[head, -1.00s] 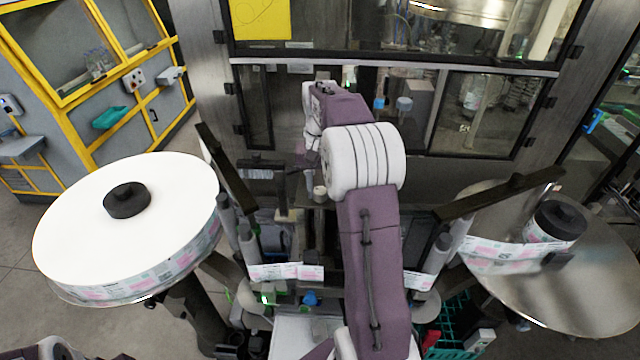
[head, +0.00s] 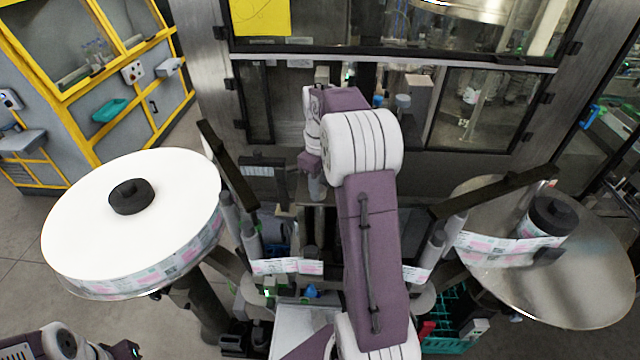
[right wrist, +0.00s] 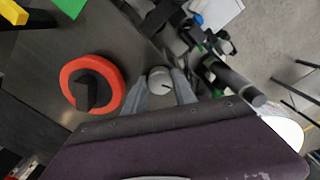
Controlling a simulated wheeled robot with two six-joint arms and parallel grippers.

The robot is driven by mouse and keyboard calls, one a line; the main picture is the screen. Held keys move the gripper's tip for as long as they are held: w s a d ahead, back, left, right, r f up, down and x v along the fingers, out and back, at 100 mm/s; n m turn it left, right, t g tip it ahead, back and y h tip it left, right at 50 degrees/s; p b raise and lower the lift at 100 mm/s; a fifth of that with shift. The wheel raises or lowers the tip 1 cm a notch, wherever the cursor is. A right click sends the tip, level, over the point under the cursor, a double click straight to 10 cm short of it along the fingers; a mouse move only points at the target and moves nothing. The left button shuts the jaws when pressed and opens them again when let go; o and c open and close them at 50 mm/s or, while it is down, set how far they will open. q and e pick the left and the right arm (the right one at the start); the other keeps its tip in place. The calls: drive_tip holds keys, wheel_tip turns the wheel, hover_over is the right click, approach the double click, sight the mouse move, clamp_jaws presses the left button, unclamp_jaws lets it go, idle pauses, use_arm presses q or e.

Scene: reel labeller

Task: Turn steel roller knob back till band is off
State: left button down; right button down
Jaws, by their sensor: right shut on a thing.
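The steel roller knob (right wrist: 160,80) is a round pale grey cap with a short dark line on it, in the middle of the right wrist view. My right gripper (right wrist: 164,82) is shut on it, with a grey finger on each side. In the head view my right gripper (head: 316,186) points down at the machine's middle, and the arm hides part of what lies there. The printed label band (head: 285,266) runs across the front between the rollers, partly hidden behind my arm. My left arm shows at the lower left; its fingers are out of view.
A large white label reel (head: 130,225) stands at left, a steel disc (head: 590,270) with a small reel core (head: 548,218) at right. Dark bars flank the middle. A red-ringed black knob (right wrist: 92,85) sits close beside my gripper. A glazed cabinet stands behind.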

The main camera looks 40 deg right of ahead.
drive_tip(key=n+p, duration=0.1)
drive_tip(key=n, duration=0.5)
drive_tip(key=n+p, duration=0.1)
drive_tip(key=n, duration=0.4)
drive_tip(key=shift+n, duration=0.5)
drive_tip(key=c, duration=1)
unclamp_jaws()
